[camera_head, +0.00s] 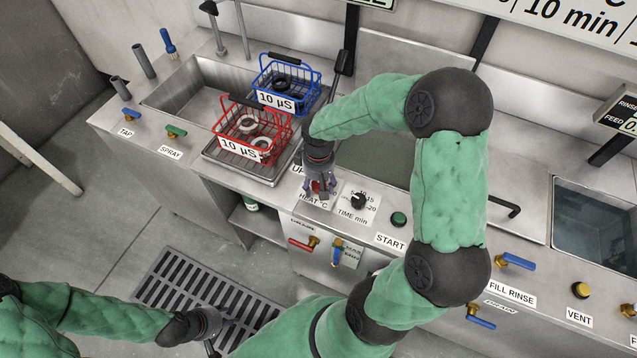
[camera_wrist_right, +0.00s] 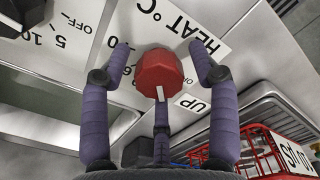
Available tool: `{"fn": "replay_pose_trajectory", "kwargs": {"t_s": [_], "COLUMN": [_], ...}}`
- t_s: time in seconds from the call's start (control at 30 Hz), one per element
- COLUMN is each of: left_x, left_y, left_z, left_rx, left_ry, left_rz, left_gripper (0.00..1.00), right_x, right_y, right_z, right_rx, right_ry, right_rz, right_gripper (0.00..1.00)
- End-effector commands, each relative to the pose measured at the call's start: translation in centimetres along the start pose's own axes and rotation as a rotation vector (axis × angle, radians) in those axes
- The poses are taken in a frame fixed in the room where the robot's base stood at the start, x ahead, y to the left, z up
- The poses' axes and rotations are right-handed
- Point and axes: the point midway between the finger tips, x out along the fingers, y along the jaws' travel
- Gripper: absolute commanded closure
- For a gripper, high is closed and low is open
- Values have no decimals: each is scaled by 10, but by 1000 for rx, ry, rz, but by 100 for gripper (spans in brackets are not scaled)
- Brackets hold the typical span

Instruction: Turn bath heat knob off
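The red heat knob (camera_wrist_right: 160,75) sits on the panel labelled HEAT °C in the right wrist view, with a white pointer mark on its near side. My right gripper (camera_wrist_right: 160,60) is open, with its fingers spread to the left and right of the knob and a third finger below it. Gaps show between the two side fingers and the knob. In the head view my right gripper (camera_head: 319,186) is over the heat dial and mostly covers the knob. My left gripper (camera_head: 222,335) is low over the floor grate, its fingers apart and empty.
A black time knob (camera_head: 358,201) and a green start button (camera_head: 398,219) are right of the heat dial. A red basket (camera_head: 250,130) and a blue basket (camera_head: 287,78) stand behind to the left. Coloured valve handles (camera_head: 336,252) line the front panel below.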

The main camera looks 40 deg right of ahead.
Motion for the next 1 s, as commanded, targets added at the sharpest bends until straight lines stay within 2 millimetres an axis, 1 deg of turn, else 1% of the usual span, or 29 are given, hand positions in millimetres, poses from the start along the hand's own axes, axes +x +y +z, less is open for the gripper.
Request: {"fn": "replay_pose_trajectory", "kwargs": {"t_s": [0.03, 0.13, 0.17, 0.4, 0.57, 0.77, 1.0], "left_x": [0, 0, 0, -1, -6, -17, -34], "left_y": [0, 0, 0, 0, 2, 6, 12], "left_z": [0, 0, 0, 0, 0, 1, 1], "left_rx": [0, 0, 0, 0, 0, 0, 0], "left_ry": [0, 0, 0, 0, 0, 0, 0], "left_rz": [0, 0, 0, 0, 0, 0, 0], "left_gripper": [60, 60, 60, 60, 60, 60, 60], "right_x": [0, 0, 0, 0, -2, -3, -3], "right_y": [0, 0, 0, 0, 0, 0, -1], "right_z": [0, 0, 0, 0, -1, -1, -1], "right_rx": [0, 0, 0, -9, -55, -179, -375], "right_ry": [0, 0, 0, 1, 2, 1, 3], "right_rz": [0, 0, 0, 0, 0, -1, 0], "right_gripper": [59, 88, 93, 93, 93, 93, 93]}}
